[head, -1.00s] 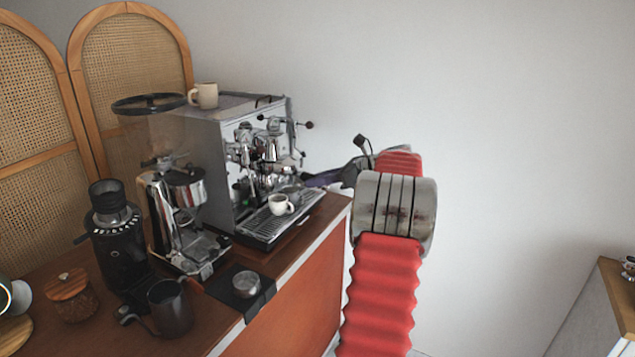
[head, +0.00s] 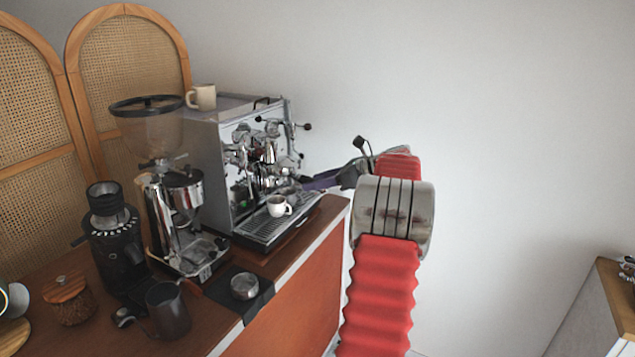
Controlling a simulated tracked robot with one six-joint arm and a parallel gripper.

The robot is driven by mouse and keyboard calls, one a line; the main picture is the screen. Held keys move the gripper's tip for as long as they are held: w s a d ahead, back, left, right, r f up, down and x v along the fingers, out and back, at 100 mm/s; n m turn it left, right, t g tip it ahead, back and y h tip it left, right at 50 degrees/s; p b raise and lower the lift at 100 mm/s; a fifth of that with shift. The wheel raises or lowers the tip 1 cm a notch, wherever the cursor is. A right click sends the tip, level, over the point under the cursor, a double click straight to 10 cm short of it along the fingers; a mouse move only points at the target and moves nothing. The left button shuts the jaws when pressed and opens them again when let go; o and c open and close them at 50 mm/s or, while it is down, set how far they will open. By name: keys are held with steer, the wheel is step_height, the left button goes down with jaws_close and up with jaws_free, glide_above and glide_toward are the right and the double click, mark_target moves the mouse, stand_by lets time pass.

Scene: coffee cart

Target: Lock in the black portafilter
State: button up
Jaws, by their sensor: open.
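The espresso machine (head: 208,160) stands on the wooden counter, its chrome group head (head: 268,146) facing right. My gripper (head: 308,183) reaches in from the right at the machine's front, above the drip tray's far end. It is small and dark here, and its fingertips are hard to make out. A dark shape lies at the fingertips, below the group; I cannot tell whether it is the black portafilter or whether it sits in the group. A white cup (head: 279,206) stands on the drip tray (head: 258,230).
A dark pitcher (head: 168,308) and a metal tamper (head: 244,286) on a black mat are near the counter's front. A mug (head: 204,97) sits on the machine.

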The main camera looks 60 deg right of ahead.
steer(key=v, duration=1.3)
steer(key=shift+s, duration=0.4)
steer(key=shift+d+r, duration=0.1)
steer(key=shift+r, duration=0.05)
stand_by(0.4)
